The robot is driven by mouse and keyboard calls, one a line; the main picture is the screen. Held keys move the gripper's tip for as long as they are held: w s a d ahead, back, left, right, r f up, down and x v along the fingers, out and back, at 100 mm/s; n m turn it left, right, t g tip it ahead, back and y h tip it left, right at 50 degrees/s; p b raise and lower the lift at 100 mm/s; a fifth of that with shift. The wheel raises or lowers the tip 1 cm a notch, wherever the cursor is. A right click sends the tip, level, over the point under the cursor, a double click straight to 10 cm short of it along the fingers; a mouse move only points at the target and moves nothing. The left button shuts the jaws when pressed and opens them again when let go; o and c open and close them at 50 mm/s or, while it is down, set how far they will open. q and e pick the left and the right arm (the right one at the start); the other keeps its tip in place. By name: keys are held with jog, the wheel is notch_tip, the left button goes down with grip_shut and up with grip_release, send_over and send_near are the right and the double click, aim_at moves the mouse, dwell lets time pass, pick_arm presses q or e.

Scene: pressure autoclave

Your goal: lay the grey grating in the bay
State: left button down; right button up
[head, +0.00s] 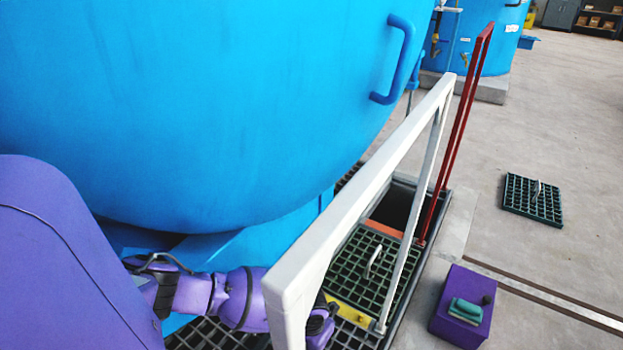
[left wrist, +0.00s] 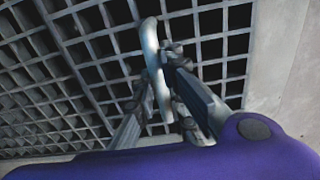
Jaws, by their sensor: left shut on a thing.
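In the left wrist view a grey grating (left wrist: 90,72) fills most of the picture, with a pale upright handle (left wrist: 152,55). My left gripper (left wrist: 165,90) has its fingers on either side of this handle and is shut on it. In the head view my left gripper is mostly hidden behind the white rail post, at the lower middle. Dark grating (head: 205,335) shows below my arm there; I cannot tell whether it is the held one. The open dark bay (head: 395,205) lies in the floor behind the white rail. My right gripper is not in view.
A white rail (head: 365,190) and a red rail (head: 466,105) stand by the bay. A green grating with handle (head: 365,275) lies before it; another green grating (head: 533,198) lies on open floor. A purple box (head: 448,320) stands right. A blue vessel (head: 200,110) looms left.

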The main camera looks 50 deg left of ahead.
pick_arm(q)
jog(key=shift+w+r, duration=0.1)
jog(key=shift+w, duration=0.05)
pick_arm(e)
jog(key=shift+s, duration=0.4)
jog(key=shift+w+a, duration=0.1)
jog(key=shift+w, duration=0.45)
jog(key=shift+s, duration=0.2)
pick_arm(q)
jog(key=shift+f, duration=0.35)
jog(key=shift+f+b, duration=0.1)
jog(key=shift+b, duration=0.2)
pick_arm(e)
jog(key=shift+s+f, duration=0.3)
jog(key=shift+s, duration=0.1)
pick_arm(q)
jog(key=shift+f, duration=0.2)
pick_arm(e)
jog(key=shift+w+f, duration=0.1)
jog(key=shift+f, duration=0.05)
pick_arm(q)
jog(key=shift+f+b, duration=0.3)
jog(key=shift+b, duration=0.1)
jog(key=shift+f, duration=0.1)
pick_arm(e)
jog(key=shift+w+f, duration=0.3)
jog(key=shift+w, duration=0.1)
